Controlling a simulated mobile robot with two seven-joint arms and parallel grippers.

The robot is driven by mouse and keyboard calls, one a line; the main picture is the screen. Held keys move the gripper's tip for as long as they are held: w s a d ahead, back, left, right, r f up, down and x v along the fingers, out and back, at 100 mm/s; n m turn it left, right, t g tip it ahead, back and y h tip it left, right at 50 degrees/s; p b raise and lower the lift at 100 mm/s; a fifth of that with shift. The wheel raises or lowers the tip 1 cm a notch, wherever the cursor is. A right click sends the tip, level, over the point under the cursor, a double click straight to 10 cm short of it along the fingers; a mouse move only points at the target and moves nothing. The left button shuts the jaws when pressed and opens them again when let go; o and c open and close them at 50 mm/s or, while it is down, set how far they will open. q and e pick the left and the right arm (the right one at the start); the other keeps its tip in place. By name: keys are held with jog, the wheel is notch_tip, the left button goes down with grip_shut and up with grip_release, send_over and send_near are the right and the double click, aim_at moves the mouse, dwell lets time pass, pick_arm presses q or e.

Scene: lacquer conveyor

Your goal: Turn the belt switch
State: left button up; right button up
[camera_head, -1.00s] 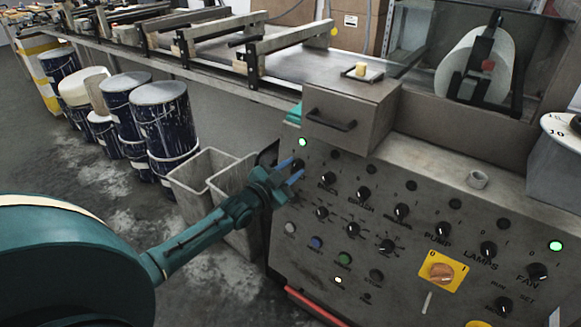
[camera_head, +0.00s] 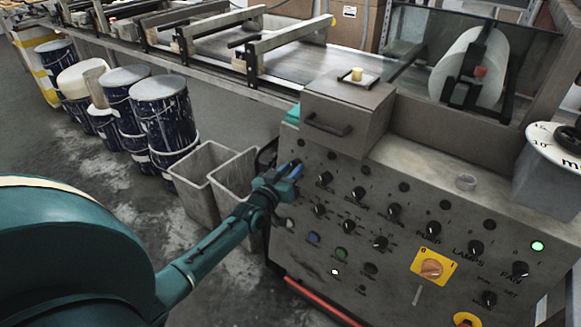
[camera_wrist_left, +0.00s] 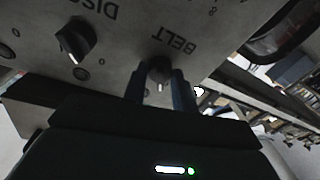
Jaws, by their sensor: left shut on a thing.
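The belt switch is a small dark knob (camera_wrist_left: 159,70) on the grey control panel, under the upside-down BELT label in the left wrist view. My left gripper (camera_wrist_left: 161,86) has a finger on each side of it and is shut on it. In the head view the left gripper (camera_head: 291,171) is at the panel's upper left corner, where its fingers hide the knob. The small lamp (camera_head: 302,142) above it looks dark. My right gripper is in neither view.
The control panel (camera_head: 390,262) carries several other knobs, close by to the right, and a yellow-plated orange switch (camera_head: 432,267). Grey bins (camera_head: 205,185) and paint drums (camera_head: 165,120) stand to the left.

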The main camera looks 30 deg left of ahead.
pick_arm(q)
jog(key=shift+n, duration=0.4)
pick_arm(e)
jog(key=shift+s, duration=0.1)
pick_arm(q)
jog(key=o, duration=1)
jog(key=shift+c, duration=0.2)
jog(key=shift+s, duration=0.15)
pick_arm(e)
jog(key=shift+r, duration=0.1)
pick_arm(q)
jog(key=s+p, duration=0.1)
jog(key=s, duration=1.2)
jog(key=shift+d+p, duration=0.25)
jog(key=shift+p, duration=0.1)
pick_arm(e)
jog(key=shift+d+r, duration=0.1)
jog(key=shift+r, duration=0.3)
pick_arm(q)
jog(key=shift+r, duration=0.1)
